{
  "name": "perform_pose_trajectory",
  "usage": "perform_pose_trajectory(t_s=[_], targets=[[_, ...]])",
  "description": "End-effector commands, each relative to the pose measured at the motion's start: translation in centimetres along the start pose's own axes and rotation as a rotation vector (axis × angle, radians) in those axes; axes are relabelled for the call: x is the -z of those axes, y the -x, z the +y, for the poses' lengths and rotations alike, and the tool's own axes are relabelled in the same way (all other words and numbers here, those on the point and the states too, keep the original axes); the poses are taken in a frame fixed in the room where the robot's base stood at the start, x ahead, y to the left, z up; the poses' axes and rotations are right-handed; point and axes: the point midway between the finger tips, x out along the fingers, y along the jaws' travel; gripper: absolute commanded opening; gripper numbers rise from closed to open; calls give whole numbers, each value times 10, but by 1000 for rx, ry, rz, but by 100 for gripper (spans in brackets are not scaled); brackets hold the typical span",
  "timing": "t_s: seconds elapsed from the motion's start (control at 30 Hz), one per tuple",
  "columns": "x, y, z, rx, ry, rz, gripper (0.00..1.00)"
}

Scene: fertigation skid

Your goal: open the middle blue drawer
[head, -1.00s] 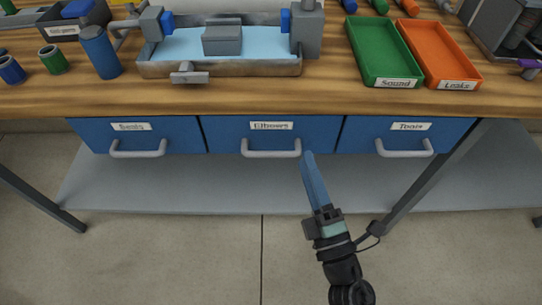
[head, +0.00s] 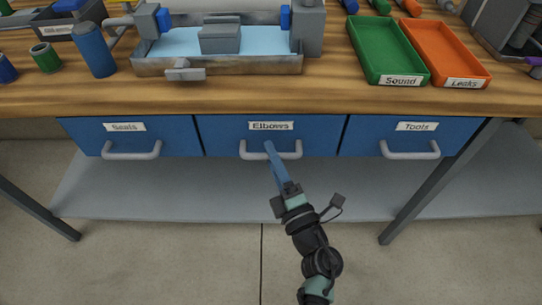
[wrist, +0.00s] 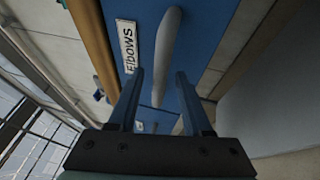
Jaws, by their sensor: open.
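The middle blue drawer (head: 222,128), labelled "Elbows", is shut under the wooden bench top. Its grey bar handle (head: 287,154) runs level below the label. My gripper (head: 268,146) is in front of this handle in the head view, its blue fingers overlapping the middle of the bar. In the wrist view the handle (wrist: 167,52) and the drawer front (wrist: 147,20) lie ahead, and the near end of the handle shows between the two open fingers (wrist: 160,78). The fingers hold nothing. I cannot tell whether they touch the bar.
The "Seals" drawer (head: 85,135) is at left and the "Tools" drawer (head: 365,135) at right, both shut. A green tray (head: 385,50) and an orange tray (head: 445,55) stand on the bench top (head: 330,99). A grey lower shelf (head: 160,195) lies below; the floor in front is clear.

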Motion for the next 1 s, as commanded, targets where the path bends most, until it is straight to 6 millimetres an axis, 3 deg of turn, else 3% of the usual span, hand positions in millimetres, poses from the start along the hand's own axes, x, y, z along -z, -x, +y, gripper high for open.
perform_pose_trajectory(t_s=[0.37, 0.67, 1.0], targets=[[1, -8, 0, 0, -1, 1, 50], [0, -7, 0, 0, -1, 1, 0], [0, -7, 0, 0, -1, 1, 0]])
